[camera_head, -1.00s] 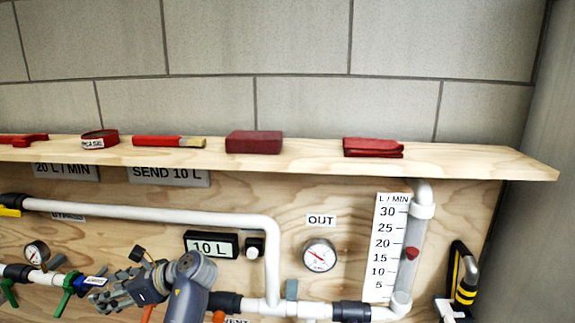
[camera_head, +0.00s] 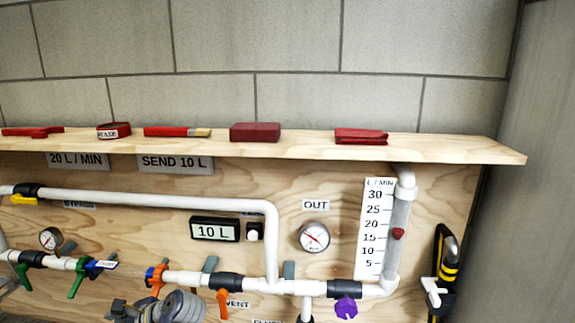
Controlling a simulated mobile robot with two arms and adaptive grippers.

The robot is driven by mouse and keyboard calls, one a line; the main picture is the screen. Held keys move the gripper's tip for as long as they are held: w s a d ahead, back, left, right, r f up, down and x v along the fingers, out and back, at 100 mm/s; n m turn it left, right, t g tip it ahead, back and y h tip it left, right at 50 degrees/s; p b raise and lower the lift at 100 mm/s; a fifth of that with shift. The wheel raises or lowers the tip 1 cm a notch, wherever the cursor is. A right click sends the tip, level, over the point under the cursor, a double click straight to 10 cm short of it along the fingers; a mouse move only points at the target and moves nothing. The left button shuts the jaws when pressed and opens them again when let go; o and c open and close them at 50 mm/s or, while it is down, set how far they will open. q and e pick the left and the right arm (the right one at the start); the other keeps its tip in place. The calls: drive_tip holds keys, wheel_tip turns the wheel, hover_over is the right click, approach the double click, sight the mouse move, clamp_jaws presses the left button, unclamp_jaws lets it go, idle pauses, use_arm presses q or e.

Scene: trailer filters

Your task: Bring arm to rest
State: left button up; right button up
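Part of one of my arms shows at the bottom edge, left of centre. Its grey wrist and the dark parts of its gripper (camera_head: 124,311) lie low in front of the panel, below the orange-handled valve (camera_head: 156,277). The gripper is to the left of the wrist, so I take it for my right one. Its fingertips are cut off or too small to tell whether they are open or shut. No held thing shows. My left gripper is not clearly in view.
A wooden panel carries white pipes (camera_head: 150,197), green-handled valves (camera_head: 77,284), a purple knob (camera_head: 346,308), a display reading 10 L (camera_head: 215,229), gauges and a flow tube (camera_head: 399,220). A shelf (camera_head: 300,147) above holds several red items. A black-yellow tool (camera_head: 447,263) hangs at right.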

use_arm(q)
drive_tip(key=s+d+f+n+t+h, duration=0.1)
drive_tip(key=s+d+f+n+h, duration=0.25)
drive_tip(key=s+f, duration=0.35)
drive_tip(key=s+d+f+n+t+h, duration=0.1)
drive_tip(key=s+d+f+n+h, duration=0.25)
drive_tip(key=s+f, duration=0.35)
drive_tip(key=s+d+r+n+h, duration=0.2)
drive_tip(key=s+d+n+h, duration=0.4)
drive_tip(key=s+d, duration=0.75)
drive_tip(key=s+a+f+n+g+y+b, duration=0.1)
drive_tip(key=s+f+b, duration=0.1)
drive_tip(key=f, duration=1.3)
drive_tip(key=s+a+f+g+b, duration=0.1)
drive_tip(key=f+b, duration=0.1)
drive_tip(key=f, duration=1.4)
drive_tip(key=s+a+f+g+b, duration=0.1)
drive_tip(key=s+a+f+b, duration=0.2)
drive_tip(key=s+f, duration=1.4)
wheel_tip(320, 180, down, 3)
drive_tip(key=shift+r+y+b, duration=0.15)
drive_tip(key=shift+y+b, duration=0.15)
drive_tip(key=shift+b, duration=0.25)
use_arm(e)
wheel_tip(320, 180, down, 8)
drive_tip(key=shift+s, duration=0.45)
